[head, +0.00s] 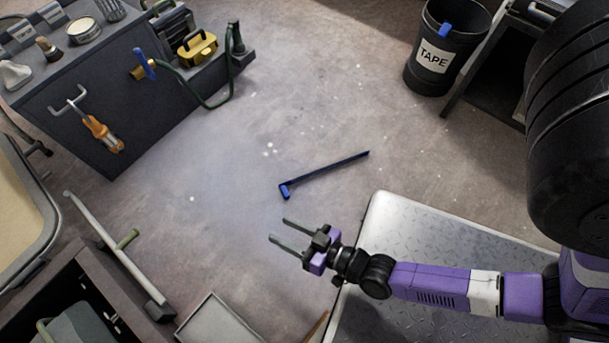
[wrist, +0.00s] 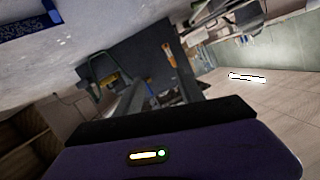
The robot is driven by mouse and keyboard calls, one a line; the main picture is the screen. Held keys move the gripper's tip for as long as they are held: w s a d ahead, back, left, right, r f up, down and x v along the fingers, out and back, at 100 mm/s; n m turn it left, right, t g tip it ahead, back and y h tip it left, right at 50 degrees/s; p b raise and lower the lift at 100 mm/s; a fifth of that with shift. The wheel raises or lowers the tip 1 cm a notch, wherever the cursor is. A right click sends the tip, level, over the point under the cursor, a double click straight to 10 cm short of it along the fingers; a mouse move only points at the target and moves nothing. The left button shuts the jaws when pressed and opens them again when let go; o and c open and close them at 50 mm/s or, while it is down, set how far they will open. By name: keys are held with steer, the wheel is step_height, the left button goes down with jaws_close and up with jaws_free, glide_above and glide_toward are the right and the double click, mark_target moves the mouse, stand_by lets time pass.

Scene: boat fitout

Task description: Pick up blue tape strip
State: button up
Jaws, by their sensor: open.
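A long, thin blue tape strip (head: 330,172) lies on the grey floor near the middle of the head view. Its left end is a wider, folded-looking piece. In the wrist view, a blue piece (wrist: 28,27) at the top left corner looks like this strip, cut off by the frame edge. My gripper (head: 278,229) is open and empty, its two fingers pointing left. In the picture it is just below the strip's left end and apart from it. In the wrist view the fingers (wrist: 158,85) have nothing between them.
A black bin (head: 433,83) labelled TAPE stands at the top right, with a small blue piece at its rim. A dark workbench (head: 110,90) with tools is at the upper left. A metal-topped platform (head: 420,225) lies under my arm. The floor around the strip is clear.

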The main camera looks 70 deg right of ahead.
steer(key=w+f+m+h, duration=0.1)
steer(key=w+f+m, duration=0.1)
steer(key=w+f, duration=0.45)
steer(key=m+g+h, duration=0.3)
steer(key=g+h, duration=0.3)
steer(key=h, duration=0.1)
glide_toward(285, 190)
steer(key=shift+w+a+f, duration=0.1)
steer(key=shift+a+f, duration=0.05)
steer(key=shift+f, duration=0.05)
steer(key=shift+d+f, duration=0.2)
steer(key=shift+d, duration=0.1)
steer(key=shift+b+x, duration=0.6)
steer(key=shift+x, duration=0.3)
steer(key=b+x, duration=0.2)
steer(key=x, duration=0.2)
steer(key=shift+w+d+r, duration=0.1)
steer(key=shift+w, duration=0.05)
steer(key=shift+w+d+b, duration=0.35)
steer(key=shift+w+d, duration=0.05)
steer(key=shift+w, duration=0.05)
jaws_close()
